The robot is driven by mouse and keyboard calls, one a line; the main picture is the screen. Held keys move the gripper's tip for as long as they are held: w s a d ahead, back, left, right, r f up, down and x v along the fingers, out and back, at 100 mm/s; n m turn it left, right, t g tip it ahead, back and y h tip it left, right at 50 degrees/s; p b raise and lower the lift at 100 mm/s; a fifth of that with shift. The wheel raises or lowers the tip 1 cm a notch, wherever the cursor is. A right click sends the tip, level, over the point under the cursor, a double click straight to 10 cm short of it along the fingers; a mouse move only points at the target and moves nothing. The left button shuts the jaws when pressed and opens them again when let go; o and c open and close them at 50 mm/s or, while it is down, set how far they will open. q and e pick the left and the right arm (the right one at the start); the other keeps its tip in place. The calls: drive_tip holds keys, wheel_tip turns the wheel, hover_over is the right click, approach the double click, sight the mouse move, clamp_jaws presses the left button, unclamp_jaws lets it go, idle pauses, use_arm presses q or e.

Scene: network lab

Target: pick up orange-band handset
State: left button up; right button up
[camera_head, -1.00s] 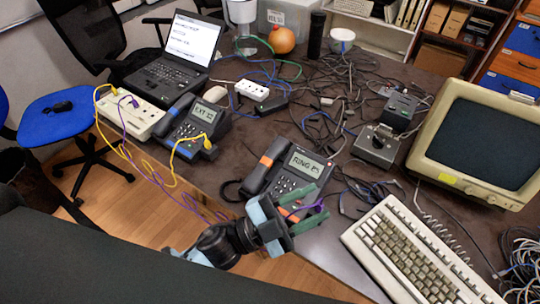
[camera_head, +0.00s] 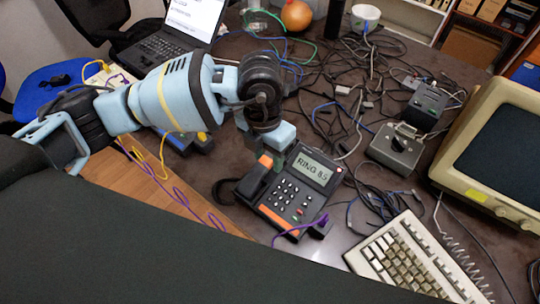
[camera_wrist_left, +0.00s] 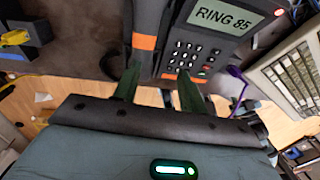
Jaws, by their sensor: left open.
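The orange-band handset (camera_head: 258,175) is dark grey and lies in its cradle on the left side of the desk phone (camera_head: 312,170), whose screen reads "RING 85". In the left wrist view the handset (camera_wrist_left: 148,22) shows its orange band across the grip. My left gripper (camera_head: 272,138) is over the phone's far left side, by the handset's upper end; its fingertips are hidden in the head view. In the left wrist view the open gripper (camera_wrist_left: 159,70) has one green finger left of the handset and the other over the keypad side. Contact cannot be told. My right gripper is not in view.
A beige keyboard (camera_head: 400,262) stands right of the phone, with tangled cables (camera_head: 350,95) behind. A grey switch box (camera_head: 396,150) and a beige monitor (camera_head: 500,150) are at the right. A purple cable (camera_head: 300,228) crosses the phone's front edge.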

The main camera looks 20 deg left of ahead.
sight(264, 163)
use_arm(q)
drive_tip(key=shift+w+a+r+t+y, duration=0.3)
drive_tip(key=shift+w+a+y, duration=0.1)
drive_tip(key=shift+w+a, duration=0.35)
drive_tip(key=shift+s+f, duration=0.15)
drive_tip(key=shift+f, duration=0.75)
drive_tip(key=shift+w+f, duration=0.2)
drive_tip(key=shift+f, duration=1.3)
drive_tip(key=shift+w+f, duration=0.15)
drive_tip(key=shift+f, duration=1.35)
